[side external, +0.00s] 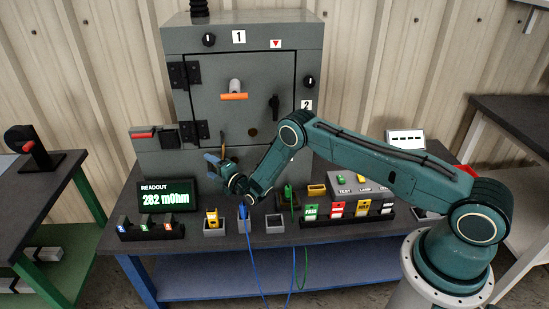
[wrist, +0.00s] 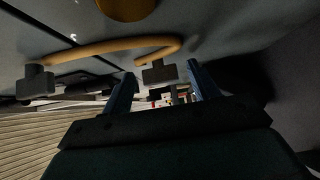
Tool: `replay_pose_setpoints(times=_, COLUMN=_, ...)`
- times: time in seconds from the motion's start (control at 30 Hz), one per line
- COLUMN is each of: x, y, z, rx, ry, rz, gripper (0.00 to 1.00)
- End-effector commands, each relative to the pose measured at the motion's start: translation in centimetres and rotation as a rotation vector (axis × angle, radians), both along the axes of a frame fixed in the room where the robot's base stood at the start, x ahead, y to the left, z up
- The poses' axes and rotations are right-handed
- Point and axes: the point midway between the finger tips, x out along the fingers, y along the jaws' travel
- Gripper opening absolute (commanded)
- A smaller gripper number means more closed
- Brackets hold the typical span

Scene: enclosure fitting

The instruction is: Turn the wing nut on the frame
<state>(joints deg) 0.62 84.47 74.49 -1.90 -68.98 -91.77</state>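The near block (wrist: 158,72), which may be the wing nut, sits between my fingertips with a gap on both sides. The other block (wrist: 37,83) is to the left. Its wing shape is too dark to make out, and so is which block is on the frame. My gripper (side external: 212,160) is open in front of the cabinet's lower part; its blue fingers are apart in the wrist view (wrist: 162,72).
The cabinet door has an orange handle (side external: 234,96) and a black latch (side external: 274,106). Black knobs sit near labels 1 (side external: 209,39) and 2 (side external: 309,81). A readout (side external: 166,195) shows 282 mOhm. Small holders with connectors (side external: 213,222) and coloured tags (side external: 337,208) line the bench front below my gripper.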

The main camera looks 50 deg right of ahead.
Motion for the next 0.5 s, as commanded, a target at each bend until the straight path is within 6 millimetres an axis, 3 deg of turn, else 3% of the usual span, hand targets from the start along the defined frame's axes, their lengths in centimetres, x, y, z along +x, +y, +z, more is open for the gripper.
replay_pose_setpoints(times=0.03, x=-0.01, y=0.00, z=0.00, rx=0.000, ry=0.000, rz=0.000, gripper=0.52)
replay_pose_setpoints(times=0.23, x=-0.01, y=-0.01, z=0.01, rx=0.000, ry=0.000, rz=0.000, gripper=0.15)
replay_pose_setpoints(times=0.5, x=0.03, y=-0.03, z=-0.13, rx=0.039, ry=-0.040, rz=-0.003, gripper=0.15)
